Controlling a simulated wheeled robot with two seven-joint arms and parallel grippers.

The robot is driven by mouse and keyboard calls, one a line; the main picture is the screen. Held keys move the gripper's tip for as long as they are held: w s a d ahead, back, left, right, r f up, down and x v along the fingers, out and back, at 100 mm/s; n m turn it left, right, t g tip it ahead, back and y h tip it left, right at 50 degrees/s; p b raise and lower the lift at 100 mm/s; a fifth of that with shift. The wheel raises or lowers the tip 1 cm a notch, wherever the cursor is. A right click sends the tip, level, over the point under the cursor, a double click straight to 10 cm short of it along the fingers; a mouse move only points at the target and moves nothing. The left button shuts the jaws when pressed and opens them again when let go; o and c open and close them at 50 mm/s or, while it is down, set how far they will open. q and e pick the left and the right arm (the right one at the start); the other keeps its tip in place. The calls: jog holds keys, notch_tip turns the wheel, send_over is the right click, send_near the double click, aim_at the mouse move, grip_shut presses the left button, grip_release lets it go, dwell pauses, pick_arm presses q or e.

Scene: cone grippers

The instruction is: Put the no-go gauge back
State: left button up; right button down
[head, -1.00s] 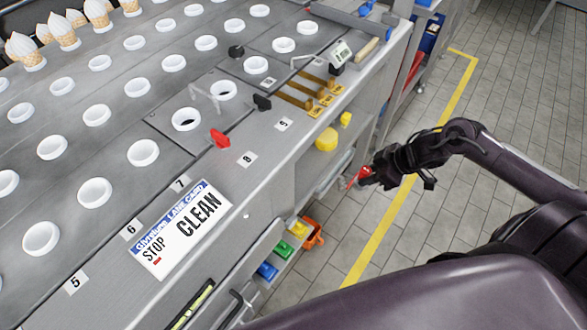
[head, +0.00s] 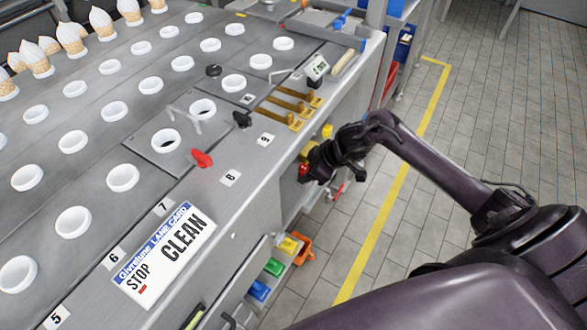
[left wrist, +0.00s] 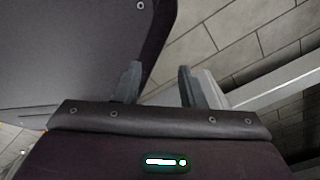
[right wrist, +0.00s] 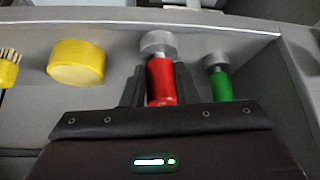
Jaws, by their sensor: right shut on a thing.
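The no-go gauge, with a red handle (right wrist: 161,82) and a grey metal head (right wrist: 158,43), is held upright between the fingers of my right gripper (right wrist: 159,90). In the head view my right gripper (head: 310,170) is at the counter's front side, by the shelf under the top; a bit of the red handle (head: 303,171) shows there. A green-handled gauge (right wrist: 222,84) with a grey head stands just right of the red one in the right wrist view. My left gripper (left wrist: 158,88) shows only in its wrist view, fingers apart with nothing between.
A yellow round object (right wrist: 76,62) and a yellow brush (right wrist: 8,68) are left of the gauge on the shelf (right wrist: 30,100). The counter edge overhangs the shelf.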

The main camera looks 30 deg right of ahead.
jog(key=w+a, duration=0.2)
jog(key=w, duration=0.1)
jog(key=shift+a+r, duration=0.1)
jog(key=shift+a, duration=0.25)
jog(key=shift+w+a+f, duration=0.1)
jog(key=shift+w+f, duration=0.05)
jog(key=shift+f, duration=0.2)
jog(key=shift+f, duration=0.25)
jog(key=c, duration=1.2)
grip_release()
jog(key=shift+o, duration=0.3)
